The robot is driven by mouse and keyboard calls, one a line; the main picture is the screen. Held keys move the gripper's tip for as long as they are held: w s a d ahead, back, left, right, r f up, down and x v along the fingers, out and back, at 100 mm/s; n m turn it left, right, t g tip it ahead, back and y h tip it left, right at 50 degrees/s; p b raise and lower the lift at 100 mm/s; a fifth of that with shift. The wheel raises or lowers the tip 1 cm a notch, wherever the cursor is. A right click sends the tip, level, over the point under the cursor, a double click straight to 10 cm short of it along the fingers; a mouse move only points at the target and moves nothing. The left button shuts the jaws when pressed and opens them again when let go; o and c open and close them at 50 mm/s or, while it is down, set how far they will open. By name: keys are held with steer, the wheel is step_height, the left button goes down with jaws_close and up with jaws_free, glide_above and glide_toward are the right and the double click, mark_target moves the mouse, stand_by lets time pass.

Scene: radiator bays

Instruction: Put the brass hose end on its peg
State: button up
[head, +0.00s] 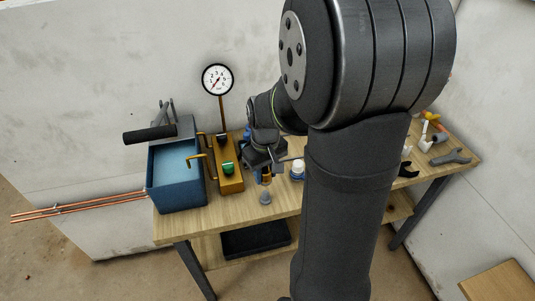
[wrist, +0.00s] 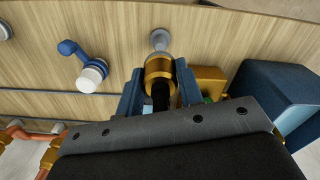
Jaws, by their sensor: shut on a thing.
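My gripper (head: 265,168) is over the front part of the wooden bench, shut on the brass hose end (wrist: 158,72). In the wrist view the brass piece sits between the two blue-grey fingers (wrist: 159,88), with a black part behind it. The brass also shows as a small patch under the gripper in the head view (head: 266,179). A grey peg (wrist: 160,40) with a round foot stands just past the brass end; it also shows below the gripper in the head view (head: 265,198). I cannot tell whether the hose end touches the peg.
A blue tank (head: 178,178) with a black-handled lever and a brass block (head: 230,177) with a green knob stand left of the gripper, by a gauge (head: 217,80). A blue-and-white fitting (wrist: 85,65) lies nearby.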

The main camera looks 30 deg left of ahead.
mark_target(266, 192)
steer(key=shift+f, duration=3.2)
steer(key=shift+f, duration=0.9)
steer(key=o, duration=0.9)
step_height(266, 192, up, 17)
steer(key=shift+r, duration=0.15)
step_height(266, 192, down, 17)
steer(key=shift+f, duration=0.2)
